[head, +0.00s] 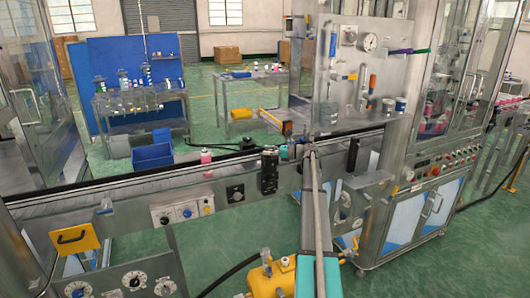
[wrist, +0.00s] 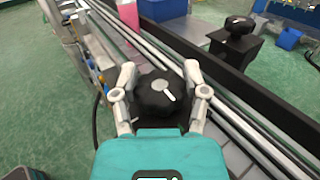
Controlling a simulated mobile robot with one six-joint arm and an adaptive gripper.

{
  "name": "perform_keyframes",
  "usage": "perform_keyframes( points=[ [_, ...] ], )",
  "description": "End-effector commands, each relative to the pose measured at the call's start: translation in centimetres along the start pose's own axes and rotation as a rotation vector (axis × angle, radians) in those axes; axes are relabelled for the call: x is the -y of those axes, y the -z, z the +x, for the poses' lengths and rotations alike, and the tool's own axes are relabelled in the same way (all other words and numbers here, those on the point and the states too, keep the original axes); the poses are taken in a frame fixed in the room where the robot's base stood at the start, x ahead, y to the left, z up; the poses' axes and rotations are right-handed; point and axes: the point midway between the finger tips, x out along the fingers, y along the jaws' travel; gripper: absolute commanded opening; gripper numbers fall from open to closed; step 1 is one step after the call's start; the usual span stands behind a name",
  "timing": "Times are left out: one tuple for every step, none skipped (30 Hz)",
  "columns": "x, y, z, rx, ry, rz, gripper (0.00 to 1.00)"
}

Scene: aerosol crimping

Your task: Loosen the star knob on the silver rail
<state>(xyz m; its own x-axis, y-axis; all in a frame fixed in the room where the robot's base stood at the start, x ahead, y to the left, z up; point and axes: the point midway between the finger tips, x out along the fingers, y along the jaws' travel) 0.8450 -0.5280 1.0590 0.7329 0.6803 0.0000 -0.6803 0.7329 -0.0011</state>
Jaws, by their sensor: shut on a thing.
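The black star knob (wrist: 152,97), with a pale pointer mark on top, sits beside the silver rail (wrist: 240,122) in the wrist view. My gripper (wrist: 160,76) has its two grey fingers on either side of the knob and is shut on it. The teal gripper body covers the near side of the knob's mount. In the head view, my arm reaches up to the conveyor, where the gripper end is small and the held knob is hard to make out.
A pink bottle (wrist: 128,14) stands on the conveyor beyond the knob; it also shows in the head view (head: 206,157). Another black knob on a block (wrist: 238,30) stands right of the rail. A panel with gauges (head: 368,42) rises behind the conveyor.

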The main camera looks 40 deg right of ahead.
Motion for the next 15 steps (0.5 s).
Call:
perform_keyframes(
  points=[
    [0.42,-0.06,0.01,0.002,0.008,0.0,0.1],
    [0.43,-0.06,0.0,0.002,0.009,0.0,0.1],
    [0.44,-0.06,0.0,0.002,0.009,0.0,0.1],
    [0.44,-0.06,0.0,0.002,0.009,0.0,0.61],
    [0.44,-0.06,0.0,0.002,0.009,0.0,0.67],
    [0.43,-0.06,-0.01,0.002,0.009,0.0,0.74],
    [0.4,-0.05,-0.02,0.002,0.008,0.0,0.8],
    [0.39,-0.05,-0.03,0.001,0.008,0.0,0.85],
    [0.35,-0.05,-0.04,0.001,0.007,0.0,0.93],
    [0.32,-0.04,-0.04,0.001,0.007,0.0,0.93],
    [0.29,-0.04,-0.05,0.001,0.007,0.0,0.93],
    [0.27,-0.03,-0.05,0.001,0.006,0.0,0.93],
    [0.24,-0.03,-0.06,0.001,0.006,0.0,0.93],
    [0.23,-0.03,-0.06,0.001,0.006,0.0,0.93],
    [0.21,-0.03,-0.06,0.001,0.005,0.0,0.93]
  ],
)
